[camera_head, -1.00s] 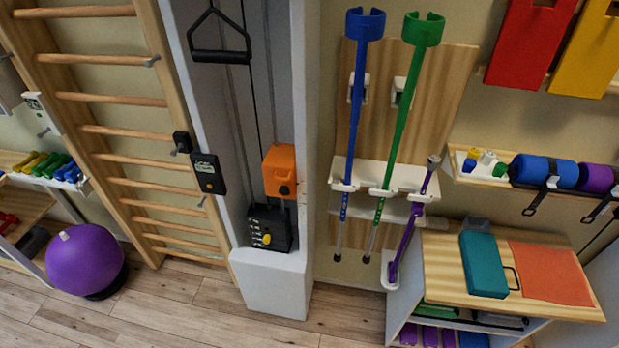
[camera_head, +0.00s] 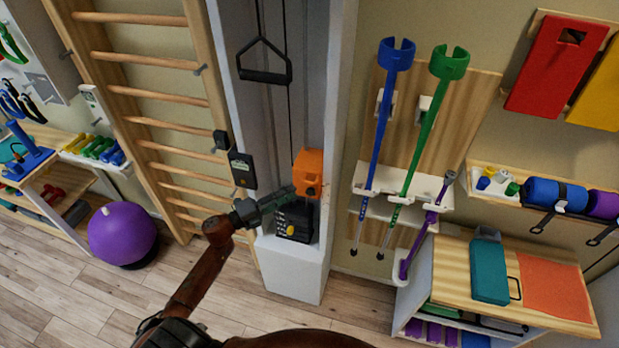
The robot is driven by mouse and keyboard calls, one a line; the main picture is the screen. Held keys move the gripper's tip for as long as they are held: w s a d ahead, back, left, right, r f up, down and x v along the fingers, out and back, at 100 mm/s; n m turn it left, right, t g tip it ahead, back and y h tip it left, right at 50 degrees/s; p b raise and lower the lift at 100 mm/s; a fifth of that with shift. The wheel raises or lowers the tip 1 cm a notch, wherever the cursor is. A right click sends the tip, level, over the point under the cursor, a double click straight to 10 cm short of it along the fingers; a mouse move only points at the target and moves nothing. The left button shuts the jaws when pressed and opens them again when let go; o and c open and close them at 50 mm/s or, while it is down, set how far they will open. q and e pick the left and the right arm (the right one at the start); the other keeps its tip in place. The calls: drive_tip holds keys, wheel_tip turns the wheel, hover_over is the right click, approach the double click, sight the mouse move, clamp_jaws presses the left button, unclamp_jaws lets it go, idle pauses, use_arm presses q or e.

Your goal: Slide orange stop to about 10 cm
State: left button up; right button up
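The orange stop (camera_head: 309,171) is a block on the rail of the grey column (camera_head: 312,272), above a black block with a yellow knob (camera_head: 291,229). My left arm comes up from the bottom, and my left gripper (camera_head: 287,193) is at the lower left of the orange stop. Its fingertips look close to or touching the stop's lower edge; I cannot tell which, nor whether the fingers are open or shut. The gripper covers part of the gap between the stop and the black block. My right gripper is not in view.
A black pull handle (camera_head: 264,70) hangs on a cord above. A small dark display box (camera_head: 242,170) sits on the column's left edge, near my gripper. Wooden wall bars (camera_head: 160,96) stand left. Blue (camera_head: 383,120) and green (camera_head: 426,125) crutches hang right.

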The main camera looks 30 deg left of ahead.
sight(310, 183)
use_arm(q)
drive_tip(key=shift+m+h, duration=0.4)
drive_tip(key=x, duration=0.2)
drive_tip(key=r+p+x, duration=0.1)
drive_tip(key=x, duration=0.2)
drive_tip(key=p+x, duration=0.1)
drive_tip(key=x, duration=0.2)
drive_tip(key=shift+s+d+r, duration=0.25)
drive_tip(key=shift+r, duration=0.1)
drive_tip(key=shift+w, duration=0.15)
clamp_jaws()
